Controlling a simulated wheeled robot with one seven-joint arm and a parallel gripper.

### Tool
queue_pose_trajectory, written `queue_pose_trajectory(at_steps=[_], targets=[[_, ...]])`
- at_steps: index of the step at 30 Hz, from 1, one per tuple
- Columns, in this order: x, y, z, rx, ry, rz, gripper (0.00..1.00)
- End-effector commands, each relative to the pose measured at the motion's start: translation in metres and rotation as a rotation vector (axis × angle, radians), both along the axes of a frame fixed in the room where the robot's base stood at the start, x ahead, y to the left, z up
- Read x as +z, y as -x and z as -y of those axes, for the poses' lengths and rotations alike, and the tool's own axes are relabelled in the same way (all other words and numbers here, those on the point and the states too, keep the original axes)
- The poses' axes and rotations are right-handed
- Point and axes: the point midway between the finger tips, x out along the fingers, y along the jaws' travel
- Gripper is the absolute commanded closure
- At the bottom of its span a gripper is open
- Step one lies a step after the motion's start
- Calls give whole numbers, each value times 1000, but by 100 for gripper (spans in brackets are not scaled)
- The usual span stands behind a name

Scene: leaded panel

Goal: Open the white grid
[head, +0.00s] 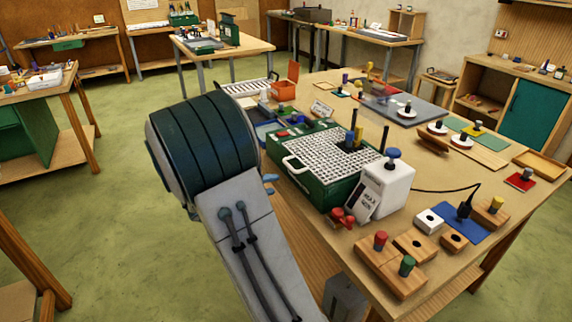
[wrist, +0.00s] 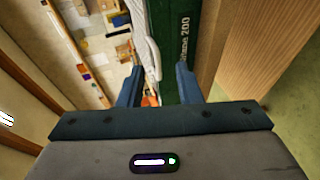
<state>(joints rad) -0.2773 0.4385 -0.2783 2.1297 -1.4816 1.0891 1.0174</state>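The white grid (head: 325,150) lies flat on top of a green box (head: 325,192) on the wooden table in the head view. A white handle (head: 293,164) sticks out from its left side. My gripper (wrist: 158,84) is open in the wrist view, its two blue fingers apart. Between and beyond them are the green wall of the box (wrist: 170,40) with white lettering and a white curved bar (wrist: 147,55), which looks like the handle. I cannot tell whether a finger touches it.
A white bottle-like unit with a blue knob (head: 388,185) and a label stands against the box's right front. Red knobs (head: 343,217) sit before it. Dark pegs (head: 353,130) rise at the grid's right. Wooden blocks (head: 415,245) lie at the table's front right. Floor is free at left.

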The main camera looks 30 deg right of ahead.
Motion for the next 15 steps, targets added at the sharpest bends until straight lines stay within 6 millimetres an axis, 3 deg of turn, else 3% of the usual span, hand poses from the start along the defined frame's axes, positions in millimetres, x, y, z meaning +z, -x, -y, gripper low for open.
queue_pose_trajectory(at_steps=[3,8,15], targets=[[-5,-25,-3,68,79,18,68],[-7,-39,-3,110,123,36,68],[-11,-50,25,112,127,35,68]])
